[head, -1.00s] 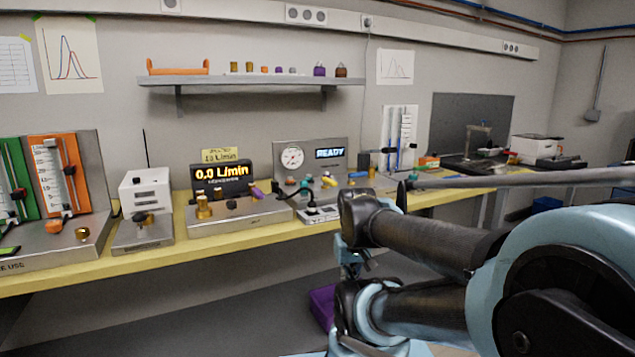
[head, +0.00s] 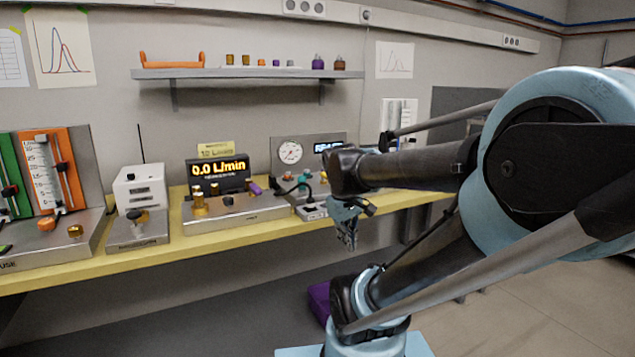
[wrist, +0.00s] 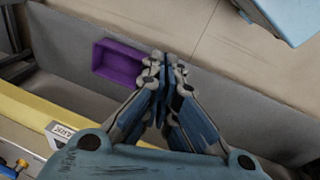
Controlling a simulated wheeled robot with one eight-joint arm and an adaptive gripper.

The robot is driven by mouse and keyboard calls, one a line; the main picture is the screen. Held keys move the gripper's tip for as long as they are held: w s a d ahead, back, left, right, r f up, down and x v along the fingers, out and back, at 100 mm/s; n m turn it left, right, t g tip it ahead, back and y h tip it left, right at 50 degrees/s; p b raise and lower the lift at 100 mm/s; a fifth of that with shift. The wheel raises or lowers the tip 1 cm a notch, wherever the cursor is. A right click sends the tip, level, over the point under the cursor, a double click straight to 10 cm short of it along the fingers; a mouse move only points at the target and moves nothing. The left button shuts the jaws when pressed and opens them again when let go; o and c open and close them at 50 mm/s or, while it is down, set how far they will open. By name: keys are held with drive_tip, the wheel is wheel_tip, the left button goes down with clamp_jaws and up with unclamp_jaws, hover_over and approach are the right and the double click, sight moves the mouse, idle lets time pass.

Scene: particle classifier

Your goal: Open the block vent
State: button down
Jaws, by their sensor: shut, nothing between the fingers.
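The block vent cannot be told apart for certain. Small teal, red and yellow fittings (head: 303,183) sit on the bench unit with the round gauge (head: 290,152), partly hidden by my arm. My gripper (head: 347,240) hangs in front of the bench's front edge, just right of and below those fittings in the head view, touching nothing. In the wrist view my gripper (wrist: 165,70) has its fingers together with nothing between them, pointing down past the bench toward the floor.
A flow unit (head: 235,210) reading 0.0 L/min and a white box device (head: 140,187) stand left on the yellow-edged bench (head: 200,240). A purple bin (wrist: 118,63) lies below, also seen in the head view (head: 319,300). A shelf (head: 245,73) is above.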

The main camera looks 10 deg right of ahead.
drive_tip(key=w+a+r+n+h, duration=0.2)
drive_tip(key=w+a+r+n, duration=0.1)
drive_tip(key=w, duration=0.9)
drive_tip(key=w+a+r+n+h, duration=0.2)
drive_tip(key=w+r+n, duration=0.4)
drive_tip(key=w, duration=0.5)
drive_tip(key=w+a+r+n+t+h, duration=0.1)
drive_tip(key=w+a+r+n+h, duration=0.2)
drive_tip(key=w+n, duration=0.4)
drive_tip(key=shift+w+a+r+n, duration=0.15)
drive_tip(key=shift+w+a+r, duration=0.05)
drive_tip(key=shift+w, duration=0.75)
drive_tip(key=shift+w+a+r+n, duration=0.1)
drive_tip(key=shift+w+a+r, duration=0.15)
drive_tip(key=shift+w, duration=0.7)
drive_tip(key=shift+w+a+r+n, duration=0.15)
drive_tip(key=shift+w+a+r, duration=0.05)
drive_tip(key=shift+w, duration=0.75)
drive_tip(key=x, duration=1)
drive_tip(key=shift+s, duration=0.1)
